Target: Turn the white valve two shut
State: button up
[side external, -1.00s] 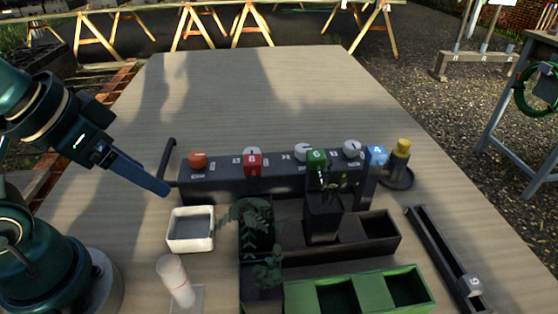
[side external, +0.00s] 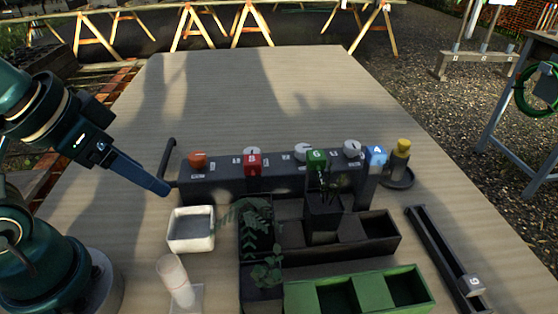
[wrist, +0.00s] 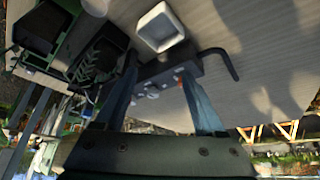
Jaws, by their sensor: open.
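A dark manifold block (side external: 215,187) stands across the table with a row of round valve knobs on top. One knob at its left end is orange (side external: 198,160). Three white knobs are to its right: one (side external: 252,151) behind a red cube, a middle one (side external: 302,151) and a right one (side external: 352,148). The small labels are too small to read, so I cannot tell which is valve two. My gripper (side external: 165,190) is empty, left of the block and apart from the knobs. In the wrist view, its open fingers (wrist: 158,72) frame part of the block.
A black bent handle (side external: 168,158) sticks out at the block's left end. A white tray (side external: 190,246), a clear tube (side external: 174,278), dark planters (side external: 365,228) and a green planter (side external: 300,295) fill the front. A yellow-capped bottle (side external: 401,150) stands right. The table behind the block is clear.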

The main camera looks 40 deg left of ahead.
jog(key=w+r+n+t, duration=0.1)
jog(key=w+r+n, duration=0.1)
jog(key=w+r, duration=0.4)
jog(key=g, duration=0.2)
send_over(303, 148)
jog(key=s, duration=0.2)
jog(key=shift+y, duration=0.4)
jog(key=f, duration=0.8)
jog(key=shift+s+d+f, duration=0.15)
jog(key=shift+s, duration=0.05)
jog(key=shift+d+f, duration=0.1)
jog(key=shift+f, duration=0.3)
jog(key=shift+x, duration=2.25)
grip_shut()
